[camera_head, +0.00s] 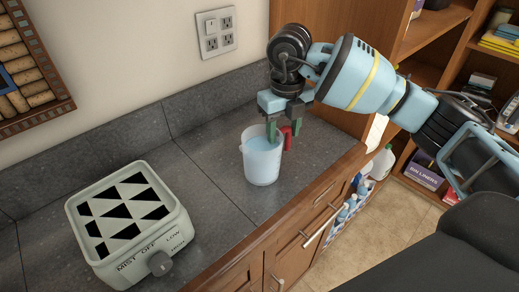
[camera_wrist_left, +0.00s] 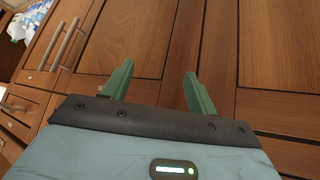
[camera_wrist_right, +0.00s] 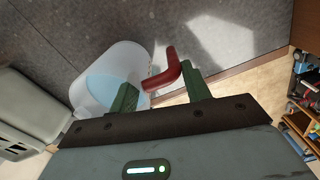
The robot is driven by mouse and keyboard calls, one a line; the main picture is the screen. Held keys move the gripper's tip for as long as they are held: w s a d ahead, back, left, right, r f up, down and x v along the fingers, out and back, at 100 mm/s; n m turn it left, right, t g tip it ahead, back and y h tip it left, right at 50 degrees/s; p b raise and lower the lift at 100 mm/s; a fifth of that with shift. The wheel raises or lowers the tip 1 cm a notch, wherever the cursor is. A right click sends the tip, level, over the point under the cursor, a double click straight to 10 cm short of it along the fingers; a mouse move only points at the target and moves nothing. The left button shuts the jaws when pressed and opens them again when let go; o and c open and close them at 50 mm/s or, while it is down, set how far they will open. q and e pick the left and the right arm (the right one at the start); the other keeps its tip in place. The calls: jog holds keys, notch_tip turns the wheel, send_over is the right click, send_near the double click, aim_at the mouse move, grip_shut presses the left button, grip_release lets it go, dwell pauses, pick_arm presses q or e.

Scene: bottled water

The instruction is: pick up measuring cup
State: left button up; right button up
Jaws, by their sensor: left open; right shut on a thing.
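The measuring cup (camera_head: 262,158) is a translucent white cup with pale blue water inside. It is upright at the countertop's front part; I cannot tell whether its base touches the counter. Its red handle (camera_head: 287,138) is on the right side. My right gripper (camera_head: 283,131) comes from above and is shut on the handle, one finger on each side. In the right wrist view the cup (camera_wrist_right: 108,75) is left of the fingers, and the red handle (camera_wrist_right: 165,72) is between them. My left gripper (camera_wrist_left: 158,82) is open and empty in front of wooden cabinet doors, outside the head view.
A greenish-white appliance (camera_head: 130,222) with a dial stands left of the cup on the dark grey counter (camera_head: 205,165). A backsplash and wall outlet (camera_head: 216,32) are behind. Open wooden shelves and cleaning bottles (camera_head: 383,162) are to the right. Counter between appliance and cup is clear.

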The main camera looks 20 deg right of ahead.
jog(key=shift+a+r, duration=0.1)
jog(key=shift+r, duration=0.15)
jog(key=shift+r, duration=1.7)
pick_arm(q)
jog(key=shift+s+f+b, duration=0.25)
jog(key=shift+f+b, duration=0.15)
jog(key=shift+f, duration=0.1)
jog(key=shift+s+f+b, duration=0.2)
jog(key=shift+f+b, duration=0.2)
jog(key=shift+f, duration=0.1)
pick_arm(e)
jog(key=s+d+r, duration=0.1)
jog(key=s+d, duration=0.9)
jog(key=s, duration=0.1)
jog(key=shift+s+d+r, duration=0.15)
jog(key=shift+s+d, duration=0.05)
jog(key=shift+d, duration=0.15)
pick_arm(q)
jog(key=shift+w, duration=0.1)
pick_arm(e)
jog(key=shift+s+d, duration=0.1)
jog(key=shift+s, duration=0.05)
